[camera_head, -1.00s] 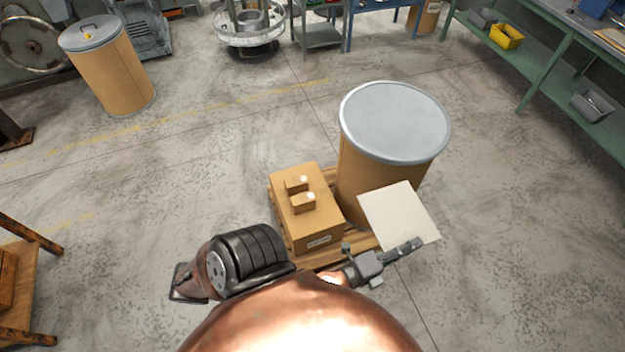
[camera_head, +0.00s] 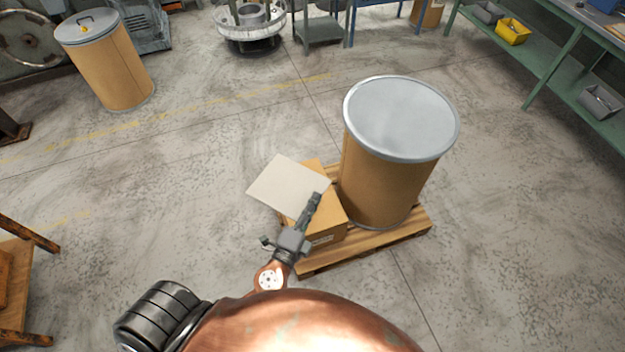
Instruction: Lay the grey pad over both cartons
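The pale grey pad (camera_head: 284,184) is a thin flat sheet in the head view, above the left part of a large cardboard box. My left gripper (camera_head: 317,197) is shut on the pad's near right edge. The two small cartons are hidden now, with the pad and gripper covering the box top where they stood. I cannot tell whether the pad touches them. My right gripper is out of view.
The large box (camera_head: 334,219) stands on a wooden pallet (camera_head: 352,256). A tall drum with a grey lid (camera_head: 402,117) stands on the pallet right of the box. A green bench (camera_head: 545,70) is at the right.

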